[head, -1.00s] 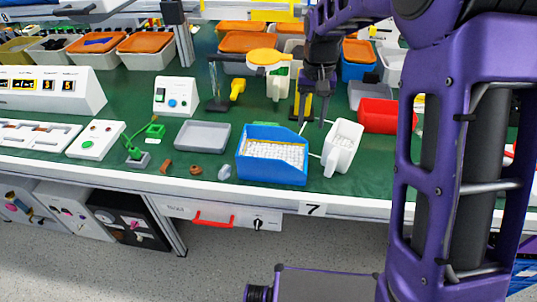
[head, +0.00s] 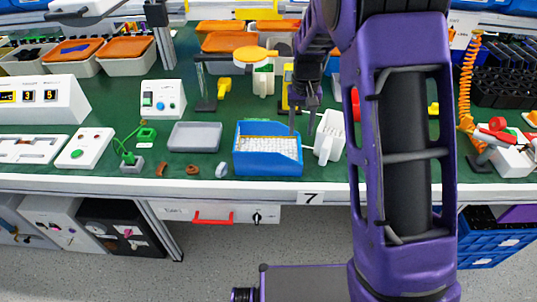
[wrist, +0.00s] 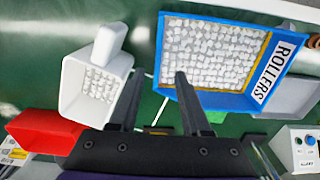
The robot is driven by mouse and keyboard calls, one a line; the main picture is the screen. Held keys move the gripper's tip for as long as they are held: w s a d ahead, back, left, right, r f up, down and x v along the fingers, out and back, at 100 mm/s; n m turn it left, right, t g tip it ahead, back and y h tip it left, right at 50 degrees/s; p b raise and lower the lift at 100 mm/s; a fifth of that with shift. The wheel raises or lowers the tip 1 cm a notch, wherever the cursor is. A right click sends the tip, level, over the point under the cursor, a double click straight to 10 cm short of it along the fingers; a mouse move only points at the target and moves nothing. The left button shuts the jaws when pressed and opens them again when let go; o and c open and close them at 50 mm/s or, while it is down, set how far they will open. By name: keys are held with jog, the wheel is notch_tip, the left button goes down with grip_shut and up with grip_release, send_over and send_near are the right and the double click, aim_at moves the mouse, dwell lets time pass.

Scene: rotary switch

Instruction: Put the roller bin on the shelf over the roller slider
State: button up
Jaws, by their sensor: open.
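The roller bin (head: 268,163) is a blue open box of white rollers near the bench's front edge. In the wrist view its label reads ROLLERS (wrist: 272,75). My gripper (head: 303,122) is open and empty, at the bin's right side. In the wrist view the gripper (wrist: 158,82) has one finger overlapping the bin's near left wall and the other beside a white scoop (wrist: 94,80) holding some rollers. I cannot tell whether either finger touches the bin. I cannot identify the roller slider or the shelf over it.
The white scoop also shows right of the bin (head: 329,140). A grey tray (head: 195,137) stands left of the bin. A red bin (wrist: 45,130) lies beyond the scoop. Orange-lidded bins (head: 128,50) stand at the back. A control box (head: 163,100) stands behind the tray.

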aim_at(300, 149)
notch_tip(300, 149, down, 3)
jog(key=shift+f, duration=0.1)
jog(key=f, duration=0.2)
jog(key=f+b, duration=0.1)
jog(key=f, duration=0.1)
jog(key=shift+s+d, duration=0.2)
jog(key=shift+s, duration=0.1)
jog(key=shift+f, duration=0.65)
grip_shut()
jog(key=shift+r, duration=0.1)
dwell(0.5)
